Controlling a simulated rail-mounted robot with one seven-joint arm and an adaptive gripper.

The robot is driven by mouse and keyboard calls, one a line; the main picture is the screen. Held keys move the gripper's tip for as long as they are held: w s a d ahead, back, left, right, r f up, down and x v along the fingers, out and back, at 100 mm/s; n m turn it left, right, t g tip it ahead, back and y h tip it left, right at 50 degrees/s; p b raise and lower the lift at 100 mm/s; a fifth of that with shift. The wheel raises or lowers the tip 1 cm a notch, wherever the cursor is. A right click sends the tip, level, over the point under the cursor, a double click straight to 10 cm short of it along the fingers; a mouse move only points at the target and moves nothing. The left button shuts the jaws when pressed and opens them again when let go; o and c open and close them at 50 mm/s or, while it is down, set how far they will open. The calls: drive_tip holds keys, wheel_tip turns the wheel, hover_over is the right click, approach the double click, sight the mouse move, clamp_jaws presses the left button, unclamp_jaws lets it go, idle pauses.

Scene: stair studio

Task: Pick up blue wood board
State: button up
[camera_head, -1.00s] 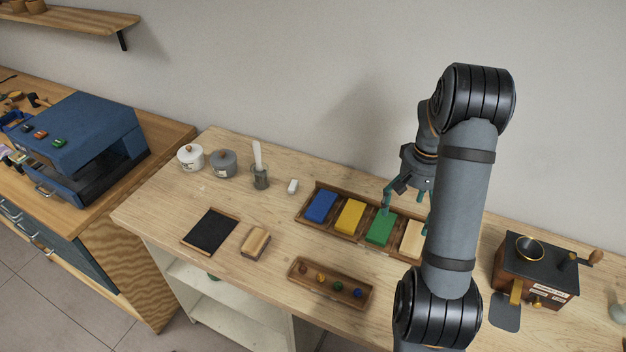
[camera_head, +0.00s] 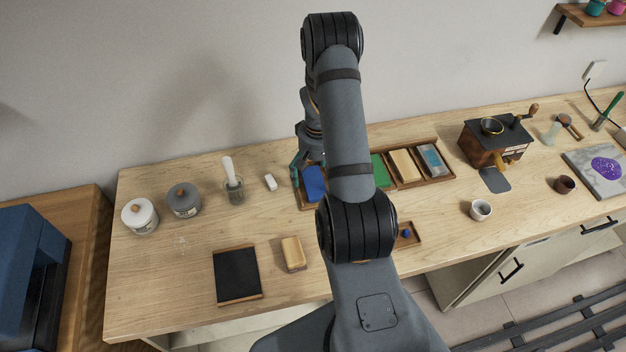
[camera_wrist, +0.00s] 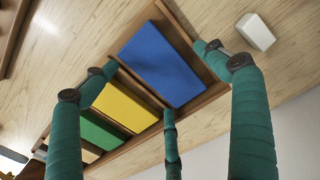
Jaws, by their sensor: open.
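The blue wood board (camera_head: 314,182) lies in the left end compartment of a wooden tray (camera_head: 451,176) on the workbench. In the wrist view the blue board (camera_wrist: 162,64) shows as a flat block inside the tray's end compartment. My gripper (camera_head: 308,166) is at the tray's left end, above the blue board. Its green fingers (camera_wrist: 165,95) are spread and empty, with the blue board in view between and beyond them. My arm hides part of the tray in the head view.
In the same tray are a yellow board (camera_wrist: 124,103), a green board (camera_head: 380,170), a cream board (camera_head: 405,165) and a grey-blue block (camera_head: 432,159). A white eraser-like block (camera_head: 271,182) and a glass jar (camera_head: 235,190) stand to the left. A grinder box (camera_head: 495,143) stands right.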

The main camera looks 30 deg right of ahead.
drive_tip(key=shift+s+d+f, duration=0.1)
drive_tip(key=shift+d+f, duration=0.1)
drive_tip(key=shift+c, duration=0.4)
drive_tip(key=shift+a, duration=0.1)
drive_tip(key=shift+c, duration=0.6)
drive_tip(key=c, duration=1.1)
drive_tip(key=shift+o, duration=0.2)
drive_tip(key=shift+r, duration=0.1)
